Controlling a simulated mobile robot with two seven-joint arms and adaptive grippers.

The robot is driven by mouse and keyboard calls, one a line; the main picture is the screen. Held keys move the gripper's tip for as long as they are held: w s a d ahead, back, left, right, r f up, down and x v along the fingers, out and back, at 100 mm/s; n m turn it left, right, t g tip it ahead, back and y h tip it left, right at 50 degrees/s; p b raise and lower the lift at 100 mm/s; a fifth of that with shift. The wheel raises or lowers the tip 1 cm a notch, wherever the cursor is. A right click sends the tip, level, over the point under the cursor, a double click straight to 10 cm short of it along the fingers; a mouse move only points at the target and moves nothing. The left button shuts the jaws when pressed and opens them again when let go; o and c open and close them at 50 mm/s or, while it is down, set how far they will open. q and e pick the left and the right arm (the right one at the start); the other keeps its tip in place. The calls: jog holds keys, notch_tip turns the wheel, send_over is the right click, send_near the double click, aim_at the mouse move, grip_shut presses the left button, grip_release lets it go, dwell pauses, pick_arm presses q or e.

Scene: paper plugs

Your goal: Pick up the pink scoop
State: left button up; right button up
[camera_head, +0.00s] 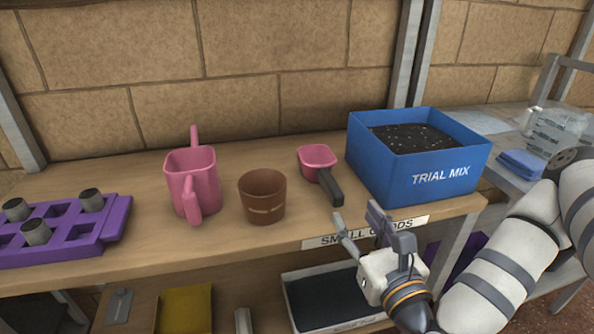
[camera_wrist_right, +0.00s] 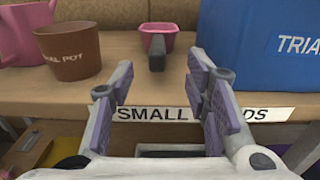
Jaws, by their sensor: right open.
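The pink scoop (camera_head: 318,159) lies on the wooden shelf, its dark handle (camera_head: 331,188) pointing toward the front edge. It also shows in the right wrist view (camera_wrist_right: 160,33), with the handle end facing the camera between the fingers. My right gripper (camera_head: 357,224) is open and empty at the shelf's front edge, just short of the handle and apart from it. In the right wrist view its two fingers (camera_wrist_right: 165,92) stand wide on either side of the handle's line. My left gripper is not in view.
A blue TRIAL MIX box (camera_head: 415,180) of dark soil stands close right of the scoop. A brown pot (camera_head: 262,198) and a pink watering can (camera_head: 193,184) stand left. A purple tray (camera_head: 110,229) with small plugs lies far left. A SMALL GOODS label (camera_head: 322,241) marks the shelf edge (camera_head: 230,254).

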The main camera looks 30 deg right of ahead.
aim_at(332, 183)
jog(key=w+b, duration=0.1)
jog(key=w+d+b, duration=0.1)
jog(key=w+f+b, duration=0.1)
jog(key=shift+w+d, duration=0.25)
jog(key=shift+w, duration=0.1)
jog(key=x, duration=0.5)
jog(key=a+x, duration=0.1)
jog(key=x, duration=0.2)
jog(key=shift+w+r, duration=0.2)
jog(key=shift+r, duration=0.05)
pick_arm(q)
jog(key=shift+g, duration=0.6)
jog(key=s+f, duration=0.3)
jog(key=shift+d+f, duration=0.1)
pick_arm(e)
grip_shut()
